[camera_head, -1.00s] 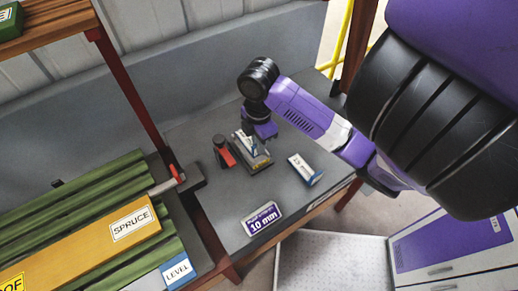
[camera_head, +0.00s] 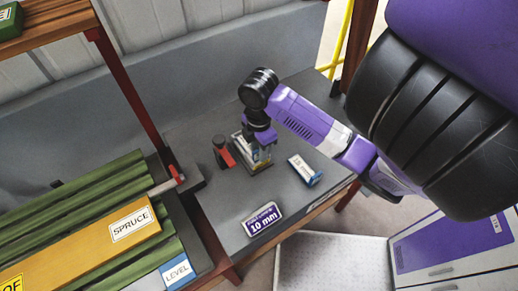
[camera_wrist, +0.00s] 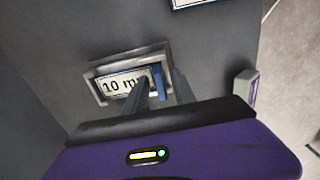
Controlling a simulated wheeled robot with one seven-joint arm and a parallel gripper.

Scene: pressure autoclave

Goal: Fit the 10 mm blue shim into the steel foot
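The steel foot (camera_wrist: 169,46) is a grey frame on the bench; in the head view its base (camera_head: 262,167) shows below my gripper. The blue shim (camera_wrist: 158,75) is at the foot, with a white label reading "10 m", its end covered by a finger. In the wrist view its blue part shows between the two fingers of my gripper (camera_wrist: 160,88). In the head view my gripper (camera_head: 263,152) points down over the foot. Whether the fingers press on the shim, and whether it is fully seated, I cannot tell.
A second labelled block (camera_head: 304,169) lies right of the foot. A red and black tool (camera_head: 223,152) stands close on its left. Bare bench lies in front of the foot.

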